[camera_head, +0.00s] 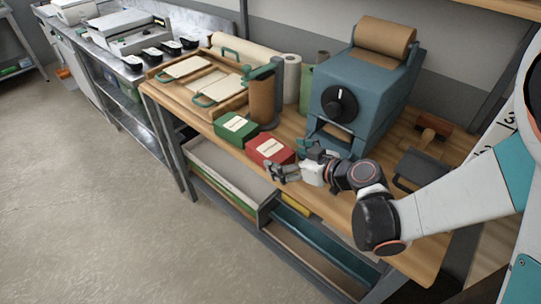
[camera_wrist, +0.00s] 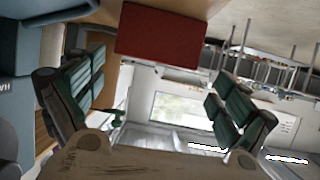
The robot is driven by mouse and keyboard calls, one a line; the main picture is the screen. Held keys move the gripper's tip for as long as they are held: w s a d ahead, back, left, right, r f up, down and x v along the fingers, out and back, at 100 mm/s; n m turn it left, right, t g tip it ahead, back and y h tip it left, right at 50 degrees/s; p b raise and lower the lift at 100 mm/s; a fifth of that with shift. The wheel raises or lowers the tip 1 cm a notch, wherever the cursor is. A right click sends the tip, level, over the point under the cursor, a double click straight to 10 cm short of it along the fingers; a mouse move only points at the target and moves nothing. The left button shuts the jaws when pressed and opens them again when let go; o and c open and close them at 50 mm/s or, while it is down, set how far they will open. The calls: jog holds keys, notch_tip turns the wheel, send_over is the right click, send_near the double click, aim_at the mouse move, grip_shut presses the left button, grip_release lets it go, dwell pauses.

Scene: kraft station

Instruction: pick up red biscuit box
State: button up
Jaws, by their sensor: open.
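The red biscuit box (camera_head: 270,149) lies on the wooden bench near its front edge, with a pale label on its top. In the wrist view the red box (camera_wrist: 160,36) shows as a plain red face at the top centre, beyond the spread fingers. My gripper (camera_head: 285,170) is just to the front right of the box in the head view, close to it. Its fingers also show in the wrist view (camera_wrist: 160,92), wide apart with nothing between them. Whether a finger touches the box cannot be told.
A green box (camera_head: 236,127) stands just left of the red one. A blue machine (camera_head: 362,100) with a paper roll stands behind and to the right. A brown cylinder (camera_head: 261,98) stands behind the boxes. Wooden trays (camera_head: 205,80) lie farther left. A shelf with bins is below the bench.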

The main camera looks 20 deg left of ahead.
aim_at(272, 149)
jog(key=shift+w+r+b+x, duration=0.15)
jog(key=shift+b+x, duration=0.2)
jog(key=shift+x, duration=0.65)
jog(key=shift+w+b+x, duration=0.1)
jog(key=shift+b+x, duration=0.3)
jog(key=shift+x, duration=0.6)
jog(key=shift+w+r+b+x, duration=0.15)
jog(key=shift+b+x, duration=0.2)
jog(key=shift+x, duration=0.65)
jog(key=shift+d, duration=0.1)
jog(key=c, duration=1.3)
